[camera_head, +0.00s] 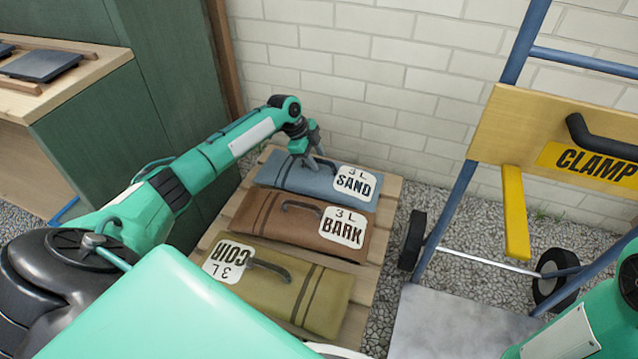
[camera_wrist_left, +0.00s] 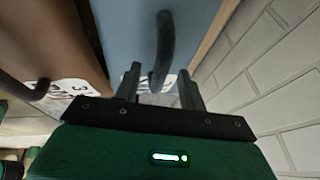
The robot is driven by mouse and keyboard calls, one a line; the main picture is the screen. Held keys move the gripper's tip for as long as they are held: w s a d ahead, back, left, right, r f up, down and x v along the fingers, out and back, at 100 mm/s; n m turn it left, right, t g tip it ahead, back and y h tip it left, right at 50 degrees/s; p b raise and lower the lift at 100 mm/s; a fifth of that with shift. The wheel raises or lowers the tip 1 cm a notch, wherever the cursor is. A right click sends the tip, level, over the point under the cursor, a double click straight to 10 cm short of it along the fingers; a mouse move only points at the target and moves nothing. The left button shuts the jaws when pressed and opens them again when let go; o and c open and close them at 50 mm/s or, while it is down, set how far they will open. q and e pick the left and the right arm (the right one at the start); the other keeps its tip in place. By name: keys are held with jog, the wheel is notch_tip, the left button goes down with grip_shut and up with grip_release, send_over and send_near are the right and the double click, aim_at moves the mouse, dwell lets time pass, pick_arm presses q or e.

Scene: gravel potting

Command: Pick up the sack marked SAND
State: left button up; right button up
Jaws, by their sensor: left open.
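The blue-grey sack marked SAND (camera_head: 285,178) lies flat at the back of a wooden pallet (camera_head: 381,230), against the wall side. Its label (camera_head: 355,182) faces up at the right end. My left gripper (camera_head: 312,163) is over the sack's middle, pointing down, and partly hides its handle. In the left wrist view the dark handle (camera_wrist_left: 165,40) of the blue sack (camera_wrist_left: 125,30) runs down between the two open fingers (camera_wrist_left: 160,75). The fingers are not closed on it. I cannot tell exactly how deep the handle sits. My right gripper is not in view.
A brown BARK sack (camera_head: 262,212) lies just in front of the SAND sack, and an olive COIR sack (camera_head: 320,305) in front of that. A brick wall (camera_head: 400,70) stands close behind. A hand truck (camera_head: 470,310) with a CLAMP board (camera_head: 545,110) stands right. A green cabinet (camera_head: 110,125) stands left.

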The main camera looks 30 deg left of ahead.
pick_arm(q)
jog(key=shift+b+x, duration=0.5)
jog(key=shift+x, duration=0.65)
grip_shut()
dwell(0.5)
jog(key=shift+w+r, duration=0.1)
jog(key=shift+r, duration=0.2)
